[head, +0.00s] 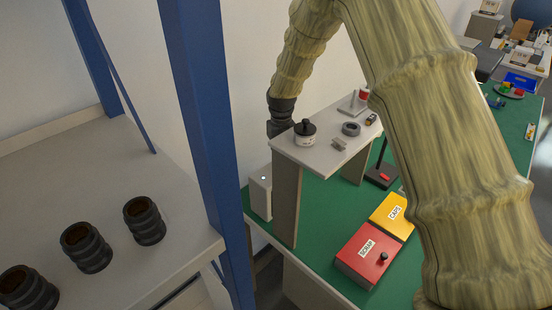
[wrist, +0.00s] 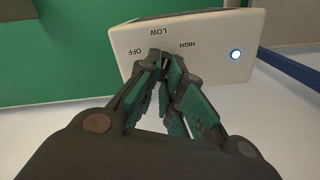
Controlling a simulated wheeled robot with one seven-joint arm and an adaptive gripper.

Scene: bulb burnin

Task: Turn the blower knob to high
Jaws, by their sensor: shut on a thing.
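The blower box is a white block with a lit indicator. In the wrist view its face (wrist: 205,30) carries the labels OFF, LOW and HIGH, shown upside down, and the light (wrist: 235,54) glows to their right. My gripper (wrist: 162,62) is at the face just below the labels, its green-padded fingers closed around the knob. The knob is almost wholly hidden between the fingertips, so I cannot tell which label it points to. In the head view the white box (head: 260,197) stands at the left edge of the green bench; the shelf hides my fingertips.
A raised shelf (head: 290,150) with small parts stands close to my arm. A red SCRAP box (head: 352,270) and a yellow CAPS box (head: 385,222) sit on the green bench. A blue post (head: 205,130) rises at the left, beside a grey surface with dark ribbed cylinders (head: 145,222).

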